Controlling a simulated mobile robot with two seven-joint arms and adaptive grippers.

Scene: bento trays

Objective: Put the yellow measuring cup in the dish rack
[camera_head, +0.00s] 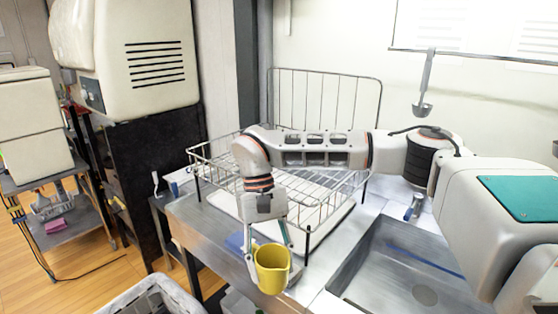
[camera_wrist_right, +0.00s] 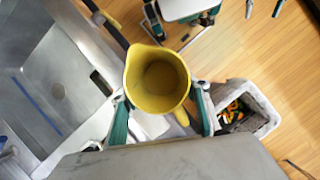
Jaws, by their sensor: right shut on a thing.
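The yellow measuring cup (camera_head: 272,268) hangs in my right gripper (camera_head: 270,246) in front of the counter edge, in the lower middle of the head view. In the right wrist view the cup (camera_wrist_right: 157,80) shows its open, empty inside, between the two green-sided fingers of my right gripper (camera_wrist_right: 160,115). The gripper is shut on it. My left gripper is not in view.
A metal sink (camera_head: 380,280) lies right of the rack. A grey bin (camera_head: 150,298) stands on the floor at the lower left; the bin (camera_wrist_right: 262,112) shows in the wrist view with items inside. A ladle (camera_head: 425,90) hangs on the wall rail.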

